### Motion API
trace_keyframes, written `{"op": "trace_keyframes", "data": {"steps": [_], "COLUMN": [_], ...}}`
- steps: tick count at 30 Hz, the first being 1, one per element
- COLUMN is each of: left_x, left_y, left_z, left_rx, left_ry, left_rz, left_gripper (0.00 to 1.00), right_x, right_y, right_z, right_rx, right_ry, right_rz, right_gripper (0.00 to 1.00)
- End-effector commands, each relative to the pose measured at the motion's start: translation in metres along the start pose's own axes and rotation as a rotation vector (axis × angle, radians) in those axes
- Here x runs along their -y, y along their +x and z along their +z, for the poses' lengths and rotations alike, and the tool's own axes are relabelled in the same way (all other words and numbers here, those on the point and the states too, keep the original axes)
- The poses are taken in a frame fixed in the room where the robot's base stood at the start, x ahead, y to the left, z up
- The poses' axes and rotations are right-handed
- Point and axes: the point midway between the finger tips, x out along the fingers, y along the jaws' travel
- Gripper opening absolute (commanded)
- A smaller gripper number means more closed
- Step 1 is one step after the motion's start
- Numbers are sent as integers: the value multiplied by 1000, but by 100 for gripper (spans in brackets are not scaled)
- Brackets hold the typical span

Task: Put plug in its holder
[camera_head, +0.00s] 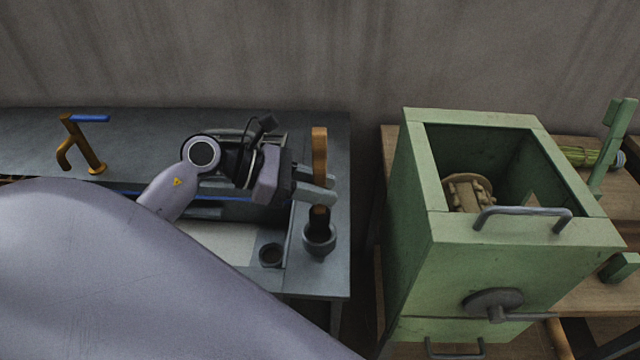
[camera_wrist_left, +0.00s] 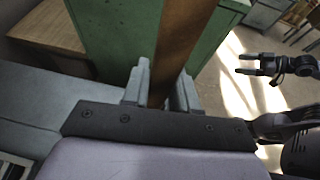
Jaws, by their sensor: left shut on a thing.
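The plug (camera_head: 319,155) has a long brown wooden handle and a dark lower end. My left gripper (camera_head: 316,186) is shut on the handle and holds it roughly upright; the fingers hide its middle. In the left wrist view the handle (camera_wrist_left: 178,50) runs between the fingertips (camera_wrist_left: 160,90). The dark lower end is at the mouth of a round grey cup-like holder (camera_head: 319,240) at the bench's right edge. I cannot tell how deep it sits. My right gripper (camera_wrist_left: 241,64) shows only in the left wrist view, open and empty, away from the plug.
The grey bench (camera_head: 335,275) has a smaller round cup (camera_head: 271,256) left of the holder and a brown, blue-handled fixture (camera_head: 82,143) at the far left. A green open-topped box (camera_head: 410,200) with a grey handle stands to the right, across a gap.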

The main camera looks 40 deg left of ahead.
Motion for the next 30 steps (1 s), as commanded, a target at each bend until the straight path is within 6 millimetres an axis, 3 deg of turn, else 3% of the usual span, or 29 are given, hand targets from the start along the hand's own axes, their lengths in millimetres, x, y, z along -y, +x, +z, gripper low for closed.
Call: {"op": "trace_keyframes", "data": {"steps": [15,30], "left_x": [0,0], "left_y": [19,20], "left_z": [-46,-48], "left_rx": [1,1], "left_ry": [0,1], "left_rz": [1,1], "left_gripper": [0,0], "right_x": [0,0], "right_y": [21,21], "right_z": [29,30], "right_rx": [1,1], "right_ry": [0,0], "right_rz": [-1,-1], "right_gripper": [85,85]}}
